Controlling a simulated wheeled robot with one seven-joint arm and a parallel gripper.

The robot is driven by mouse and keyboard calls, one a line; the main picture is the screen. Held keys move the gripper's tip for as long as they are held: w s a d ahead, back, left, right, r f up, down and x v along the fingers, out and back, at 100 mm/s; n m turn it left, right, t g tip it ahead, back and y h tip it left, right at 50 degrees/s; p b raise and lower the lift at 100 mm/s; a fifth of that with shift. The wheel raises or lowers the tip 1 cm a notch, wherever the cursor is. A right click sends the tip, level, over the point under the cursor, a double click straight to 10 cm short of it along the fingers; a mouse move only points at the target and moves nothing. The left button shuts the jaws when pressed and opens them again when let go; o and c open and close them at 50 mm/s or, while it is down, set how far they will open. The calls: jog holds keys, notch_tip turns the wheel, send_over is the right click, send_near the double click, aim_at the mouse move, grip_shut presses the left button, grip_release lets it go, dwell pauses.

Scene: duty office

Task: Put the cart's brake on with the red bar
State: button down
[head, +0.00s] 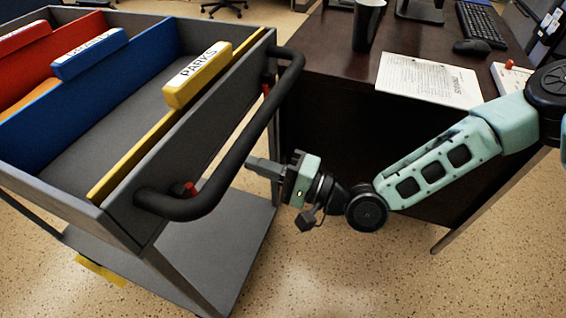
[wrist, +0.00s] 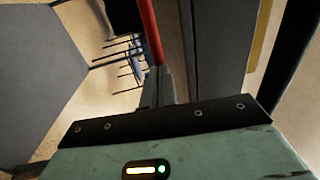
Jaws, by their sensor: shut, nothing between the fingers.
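The grey cart (head: 130,215) stands at the left, with a black push handle (head: 250,135) along its near end. Red ends of the red bar show behind the handle, at its lower end (head: 190,188) and near its upper end; the handle hides the middle. In the wrist view the red bar (wrist: 149,30) runs down from the top edge to my fingertips. My gripper (head: 256,165) is shut and empty, pointing at the cart's end just below the handle. It also shows in the wrist view (wrist: 159,80). I cannot tell whether the fingers touch the bar.
Blue, red and yellow dividers (head: 197,75) stand in the cart's top tray. A dark desk (head: 330,60) with papers, cup, mouse and keyboard stands behind my arm at the right. A yellow piece (head: 100,270) shows low by the cart. Speckled floor is clear in front.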

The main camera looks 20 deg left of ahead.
jog(key=shift+a+f+y+b, duration=0.25)
jog(key=shift+a+y+b, duration=0.3)
jog(key=shift+b, duration=0.6)
jog(key=shift+d, duration=0.1)
